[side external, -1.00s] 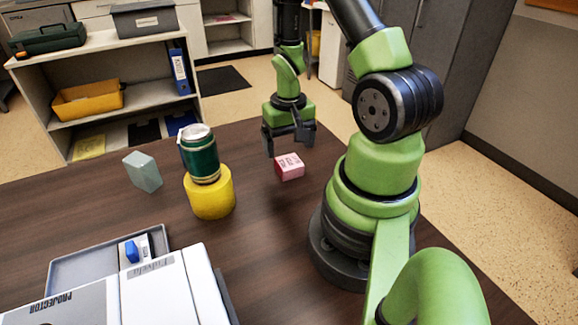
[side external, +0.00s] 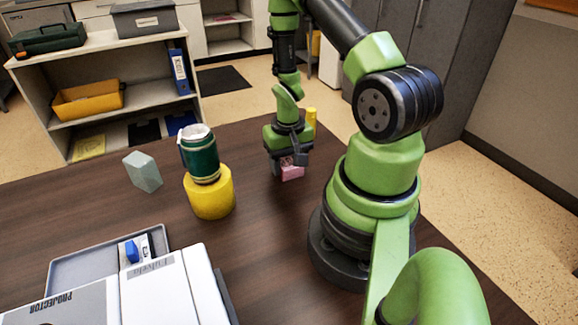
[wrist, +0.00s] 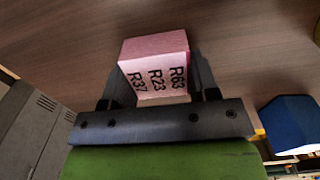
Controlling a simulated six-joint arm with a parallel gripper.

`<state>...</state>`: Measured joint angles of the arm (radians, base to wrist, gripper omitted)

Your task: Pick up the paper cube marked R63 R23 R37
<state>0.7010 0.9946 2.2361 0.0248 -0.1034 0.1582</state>
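The pink paper cube (side external: 292,174) sits on the dark brown table, partly hidden by my gripper (side external: 288,162). In the wrist view the cube (wrist: 155,68) shows the marks R63, R23 and R37 on its pale face. My gripper (wrist: 157,85) is low over the table, with one dark finger on each side of the cube. The fingers look close to its sides, but I cannot tell whether they press on it. No clear gap shows under the cube.
A dark green can (side external: 203,160) stands on a yellow cylinder (side external: 212,195), left of my gripper. A pale grey-green block (side external: 143,171) is farther left. A slim yellow object (side external: 311,122) is behind my gripper. A grey tray (side external: 75,268) and white projector (side external: 150,295) are at front left.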

